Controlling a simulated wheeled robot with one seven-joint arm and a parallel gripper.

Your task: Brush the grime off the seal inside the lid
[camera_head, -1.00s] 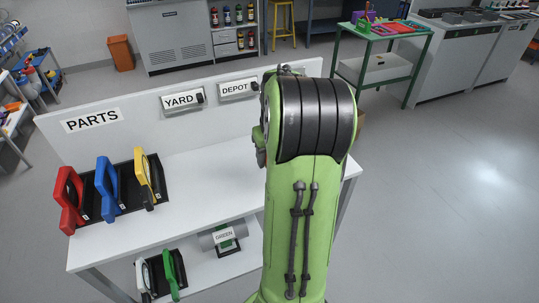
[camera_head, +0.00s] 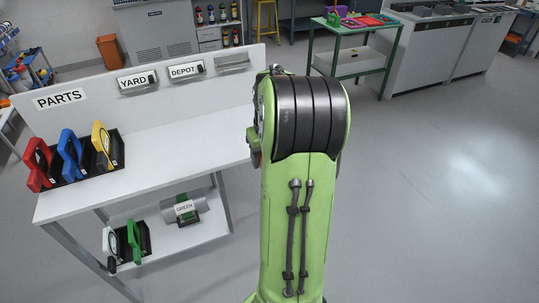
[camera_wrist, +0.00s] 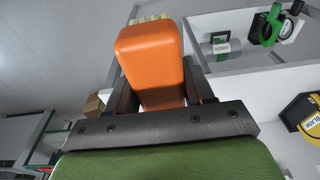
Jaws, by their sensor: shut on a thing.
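My gripper (camera_wrist: 158,88) shows in the wrist view, its dark fingers shut on the orange block handle of a brush (camera_wrist: 149,48). Pale bristles show at the brush's far end. The brush is in the air, touching nothing else that I can see. In the head view my own green arm hides the gripper and the brush. I cannot make out a lid or a grimy seal in either view.
The white bench (camera_head: 165,150) holds red (camera_head: 38,165), blue (camera_head: 70,155) and yellow (camera_head: 102,143) handled parts in a black rack. Its lower shelf carries a grey tube labelled GREEN (camera_head: 184,208) and a green-handled part (camera_head: 134,242). Open floor (camera_head: 430,210) lies to the right.

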